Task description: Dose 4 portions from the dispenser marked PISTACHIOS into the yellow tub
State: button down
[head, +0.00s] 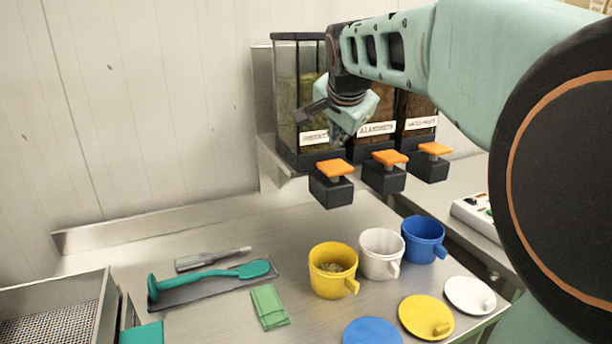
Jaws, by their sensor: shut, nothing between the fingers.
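The left dispenser (287,95) holds greenish contents. Its label (313,137) is partly readable and partly covered by my gripper. An orange push-pad (335,168) sits on its black outlet block (331,190). The yellow tub (322,284) stands upright on the bench below that outlet, open, with a small heap of greenish-brown pieces (333,267) inside. My gripper (334,134) is shut and empty, in front of the left dispenser and above its orange pad. Whether it touches anything is hard to tell.
Two more dispensers with orange pads (390,157) (435,148) stand to the right. A white tub (378,262) and a blue tub (424,240) stand beside the yellow one. Lids (425,314), a green cloth (269,306), a teal spoon (215,274) and a metal-walled tray (50,297) are on the bench.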

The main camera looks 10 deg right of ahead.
aim_at(335, 165)
jog(key=shift+f+b, duration=0.8)
jog(key=shift+f, duration=0.55)
dwell(0.3)
jog(key=shift+f+b, duration=0.45)
jog(key=shift+f+b, duration=0.9)
jog(key=shift+f, duration=0.2)
dwell(0.9)
jog(key=shift+r, duration=0.1)
jog(key=shift+r+p, duration=1.1)
jog(key=shift+r, duration=0.3)
jog(key=shift+r+p, duration=1.9)
jog(key=shift+r, duration=0.65)
